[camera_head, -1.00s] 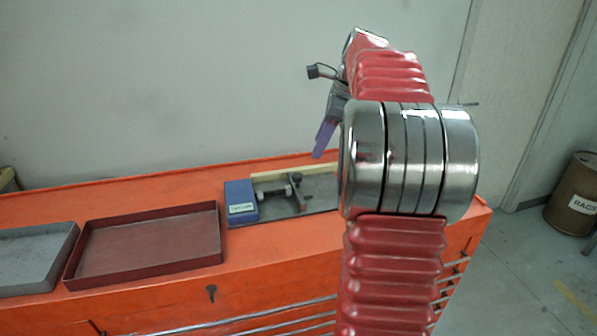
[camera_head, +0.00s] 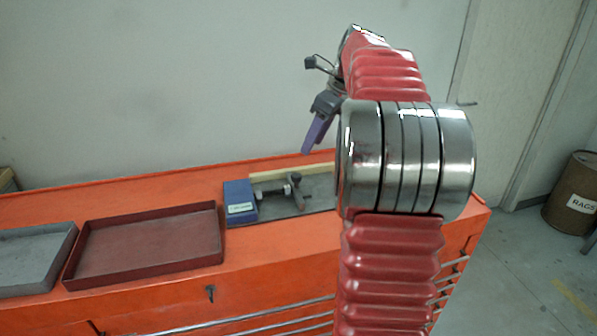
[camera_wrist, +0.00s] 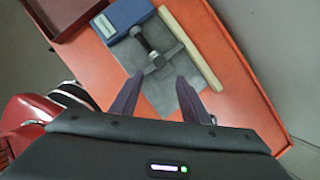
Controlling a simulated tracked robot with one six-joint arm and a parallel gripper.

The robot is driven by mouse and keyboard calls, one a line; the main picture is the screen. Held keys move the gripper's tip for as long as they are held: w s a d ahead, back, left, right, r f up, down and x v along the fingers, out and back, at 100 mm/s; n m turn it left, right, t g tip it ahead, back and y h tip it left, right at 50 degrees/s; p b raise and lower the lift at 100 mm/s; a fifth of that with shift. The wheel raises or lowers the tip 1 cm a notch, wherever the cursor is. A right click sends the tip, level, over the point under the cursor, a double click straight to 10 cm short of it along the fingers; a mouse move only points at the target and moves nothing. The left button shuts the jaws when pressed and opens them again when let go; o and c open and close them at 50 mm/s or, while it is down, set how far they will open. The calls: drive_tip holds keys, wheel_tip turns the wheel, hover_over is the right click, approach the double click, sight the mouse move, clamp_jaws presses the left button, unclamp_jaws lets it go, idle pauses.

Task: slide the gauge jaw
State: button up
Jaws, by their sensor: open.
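The gauge stands on a dark plate (camera_head: 315,192) on the orange bench. It has a blue block (camera_head: 240,201) with a white label at its left end and a dark sliding jaw (camera_head: 297,191) on a short bar. In the wrist view the jaw (camera_wrist: 153,62) lies just beyond my fingertips, with the blue block (camera_wrist: 122,17) farther off. My gripper (camera_wrist: 157,80) is open, its two purple fingers apart and nothing between them. In the head view my gripper (camera_head: 306,151) hangs above the gauge, partly hidden by my arm. The plate's right end is hidden behind my arm.
A pale wooden strip (camera_head: 290,173) lies along the plate's back edge. A dark red tray (camera_head: 150,245) and a grey tray (camera_head: 35,262) sit to the left on the orange bench (camera_head: 180,293). The wall rises behind. A brown drum (camera_head: 575,190) stands at far right.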

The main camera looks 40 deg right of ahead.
sight(297, 175)
drive_tip(key=x, duration=1.2)
drive_tip(key=shift+f, duration=0.1)
drive_tip(key=shift+c, duration=0.5)
clamp_jaws()
